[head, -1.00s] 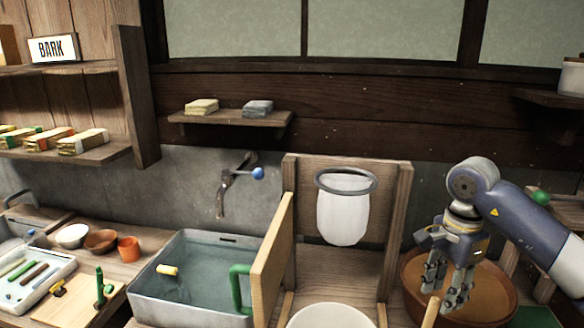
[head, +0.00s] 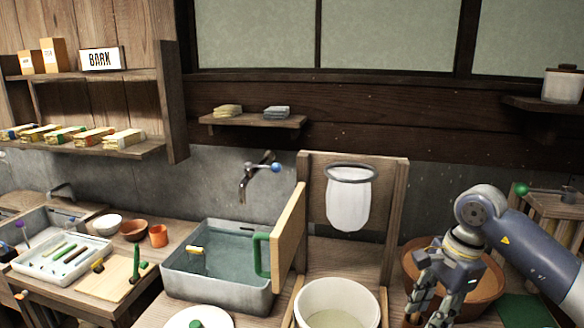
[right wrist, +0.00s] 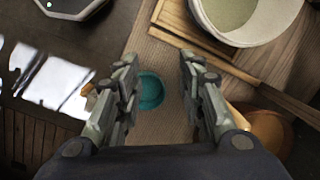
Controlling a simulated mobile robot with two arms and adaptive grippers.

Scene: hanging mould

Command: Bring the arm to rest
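My right arm comes in from the right in the head view, and its gripper (head: 436,300) points down in front of the wide brown bowl (head: 484,290). In the right wrist view the two fingers of the right gripper (right wrist: 158,92) stand well apart with nothing between them. Below the gap lie a wooden surface and a round teal thing (right wrist: 150,90). My left gripper is not in view.
A white bucket (head: 338,292) stands left of the right gripper, below a hanging white bag on a ring (head: 349,205). A board with tools (head: 110,284) and a white tray (head: 60,257) lie at the left.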

